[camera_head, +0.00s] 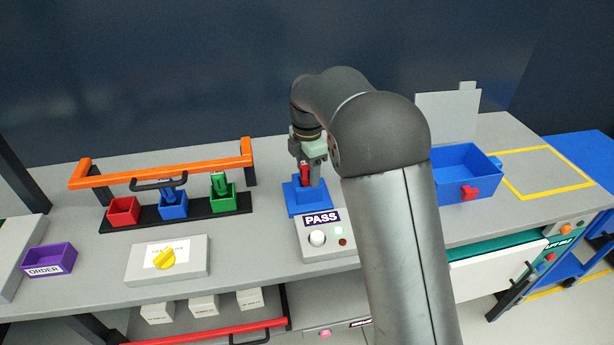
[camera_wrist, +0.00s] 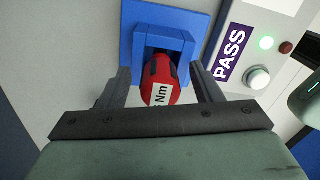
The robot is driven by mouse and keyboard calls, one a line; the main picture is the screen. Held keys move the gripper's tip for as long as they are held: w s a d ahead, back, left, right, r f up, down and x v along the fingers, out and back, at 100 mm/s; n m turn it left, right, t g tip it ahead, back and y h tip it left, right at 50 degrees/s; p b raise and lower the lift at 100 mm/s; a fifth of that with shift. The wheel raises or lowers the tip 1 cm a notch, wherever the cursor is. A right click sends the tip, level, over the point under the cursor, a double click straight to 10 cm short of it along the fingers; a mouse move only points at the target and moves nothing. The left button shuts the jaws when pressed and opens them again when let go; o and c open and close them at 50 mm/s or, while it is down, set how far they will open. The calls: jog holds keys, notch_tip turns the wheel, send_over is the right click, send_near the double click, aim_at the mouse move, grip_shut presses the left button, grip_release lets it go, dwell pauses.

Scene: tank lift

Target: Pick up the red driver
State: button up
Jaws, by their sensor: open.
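The red driver (camera_wrist: 160,83) stands in a blue square holder (camera_wrist: 184,44), with a white label reading "Nm" on its end. In the head view a bit of the driver (camera_head: 304,173) shows in the blue holder (camera_head: 307,201), partly hidden by my gripper. My gripper (camera_head: 309,172) is at the holder with its jaws open. In the wrist view the gripper fingers (camera_wrist: 163,88) lie on either side of the driver's red handle, with gaps between them and it.
A PASS box (camera_head: 328,236) with a white button and a lit green lamp stands right in front of the holder. A rack (camera_head: 185,210) with red, blue and green cups under an orange rail (camera_head: 160,166) is left. A blue bin (camera_head: 466,173) stands right.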

jog(key=c, duration=1.2)
